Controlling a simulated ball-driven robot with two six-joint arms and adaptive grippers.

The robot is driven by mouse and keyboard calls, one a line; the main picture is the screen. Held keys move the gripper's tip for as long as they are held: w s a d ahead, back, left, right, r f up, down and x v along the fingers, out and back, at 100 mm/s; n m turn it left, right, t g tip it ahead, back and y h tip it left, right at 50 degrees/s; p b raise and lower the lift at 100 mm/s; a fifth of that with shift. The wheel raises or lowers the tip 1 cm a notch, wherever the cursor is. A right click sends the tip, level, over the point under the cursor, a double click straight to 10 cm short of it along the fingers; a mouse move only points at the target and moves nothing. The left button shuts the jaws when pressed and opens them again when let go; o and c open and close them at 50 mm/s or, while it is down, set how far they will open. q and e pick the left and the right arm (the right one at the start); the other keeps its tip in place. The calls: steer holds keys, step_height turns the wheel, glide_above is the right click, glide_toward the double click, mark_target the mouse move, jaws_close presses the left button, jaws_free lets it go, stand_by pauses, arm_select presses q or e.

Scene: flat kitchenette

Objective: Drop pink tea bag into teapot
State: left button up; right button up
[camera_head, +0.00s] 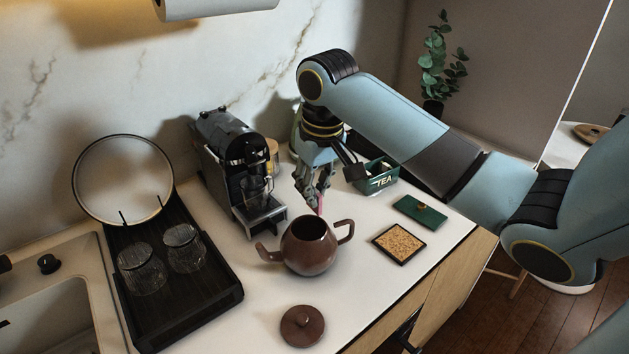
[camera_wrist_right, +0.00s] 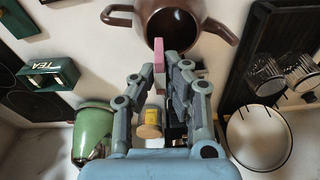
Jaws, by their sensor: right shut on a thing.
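The brown teapot (camera_head: 309,247) stands on the white counter with its top open; it also shows at the top of the right wrist view (camera_wrist_right: 176,24). Its brown lid (camera_head: 302,325) lies apart on the counter, in front of the pot. My right gripper (camera_head: 316,205) is shut on the pink tea bag (camera_head: 320,203), just behind the teapot in the head view. In the right wrist view the tea bag (camera_wrist_right: 159,55) sits between the fingertips (camera_wrist_right: 160,72), close to the pot's opening. My left gripper is not in view.
A green TEA box (camera_head: 381,178), a green lid (camera_head: 420,212) and a cork coaster (camera_head: 398,243) lie to the right. A coffee machine (camera_head: 239,170) stands behind left.

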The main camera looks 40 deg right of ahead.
mark_target(318, 194)
steer(key=o, duration=0.7)
steer(key=r, duration=0.5)
steer(key=s+r, duration=0.1)
steer(key=r, duration=0.1)
steer(key=shift+a+r, duration=0.15)
steer(key=shift+r, duration=0.1)
